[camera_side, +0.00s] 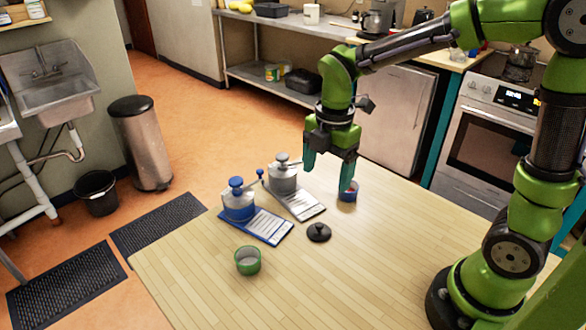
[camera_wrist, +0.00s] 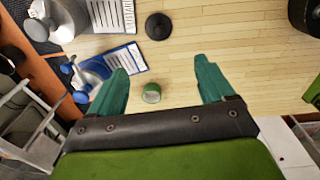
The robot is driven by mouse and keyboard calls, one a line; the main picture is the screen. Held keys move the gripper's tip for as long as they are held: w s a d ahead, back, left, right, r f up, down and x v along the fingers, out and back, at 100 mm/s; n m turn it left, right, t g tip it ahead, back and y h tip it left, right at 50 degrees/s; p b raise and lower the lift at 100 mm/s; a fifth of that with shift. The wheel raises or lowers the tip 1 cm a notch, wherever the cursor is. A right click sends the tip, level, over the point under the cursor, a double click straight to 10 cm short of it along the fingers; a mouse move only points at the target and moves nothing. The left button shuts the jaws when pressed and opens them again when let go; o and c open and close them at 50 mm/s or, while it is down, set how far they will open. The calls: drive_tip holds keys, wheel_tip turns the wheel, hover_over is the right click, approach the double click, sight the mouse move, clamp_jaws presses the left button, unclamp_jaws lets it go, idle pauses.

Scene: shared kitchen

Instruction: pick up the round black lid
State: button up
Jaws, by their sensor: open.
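The round black lid (camera_side: 319,233) lies flat on the wooden table with its knob up, right of the blue clipboard-like board. In the wrist view the lid (camera_wrist: 158,26) is near the top, beyond my fingertips. My gripper (camera_side: 328,180) is open with nothing held, its teal fingers pointing down above the far part of the table. In the side view it shows above and behind the lid, clear of it. In the wrist view my open gripper (camera_wrist: 161,65) spreads wide.
The table right of the lid is clear.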

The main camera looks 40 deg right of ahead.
sight(320, 224)
drive_tip(key=f+n, duration=0.2)
drive_tip(key=f, duration=0.3)
drive_tip(key=f+n, duration=0.3)
drive_tip(key=f, duration=0.3)
drive_tip(key=f+n, duration=0.2)
drive_tip(key=f, duration=0.3)
drive_tip(key=shift+w+f+n, duration=0.2)
drive_tip(key=shift+w+n, duration=0.1)
drive_tip(key=shift+w, duration=0.1)
drive_tip(key=shift+c, duration=0.5)
drive_tip(key=c, duration=0.8)
